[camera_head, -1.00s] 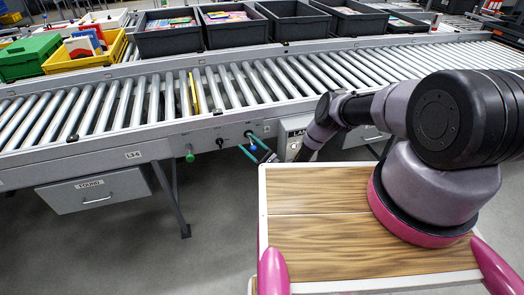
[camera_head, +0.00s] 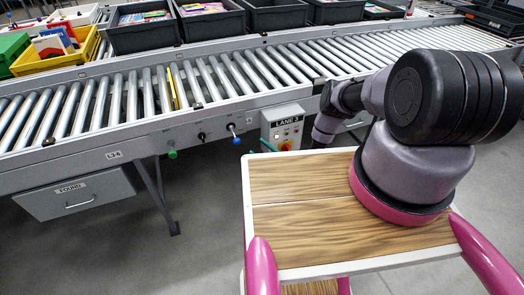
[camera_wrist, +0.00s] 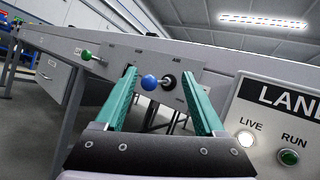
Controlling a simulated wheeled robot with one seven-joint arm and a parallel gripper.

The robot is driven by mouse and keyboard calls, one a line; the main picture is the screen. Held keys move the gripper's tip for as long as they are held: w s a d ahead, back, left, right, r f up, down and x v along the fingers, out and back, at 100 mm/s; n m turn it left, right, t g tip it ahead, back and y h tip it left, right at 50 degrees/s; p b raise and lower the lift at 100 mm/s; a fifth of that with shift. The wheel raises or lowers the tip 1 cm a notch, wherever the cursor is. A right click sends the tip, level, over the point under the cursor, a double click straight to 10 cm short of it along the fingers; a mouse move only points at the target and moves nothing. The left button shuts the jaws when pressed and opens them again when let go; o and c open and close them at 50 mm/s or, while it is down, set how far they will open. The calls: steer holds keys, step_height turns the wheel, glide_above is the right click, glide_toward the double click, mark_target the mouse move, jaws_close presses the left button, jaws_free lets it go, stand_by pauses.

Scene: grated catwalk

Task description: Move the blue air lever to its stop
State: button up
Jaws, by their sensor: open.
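The blue air lever (camera_head: 236,141) is a short rod with a blue ball knob on the side panel of the roller conveyor. In the head view its knob hangs a little below its pivot. In the wrist view the blue knob (camera_wrist: 149,82) shows between my fingers, nearer the left one, and seems to lie beyond the tips. My gripper (camera_wrist: 158,75) has teal fingers spread apart with nothing between them. The lever's stop cannot be made out.
The LANE 3 control box (camera_head: 284,127) with buttons stands close right of the lever. Floor is clear below the conveyor.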

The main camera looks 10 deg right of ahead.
steer(key=shift+s+d, duration=0.2)
steer(key=shift+d, duration=0.1)
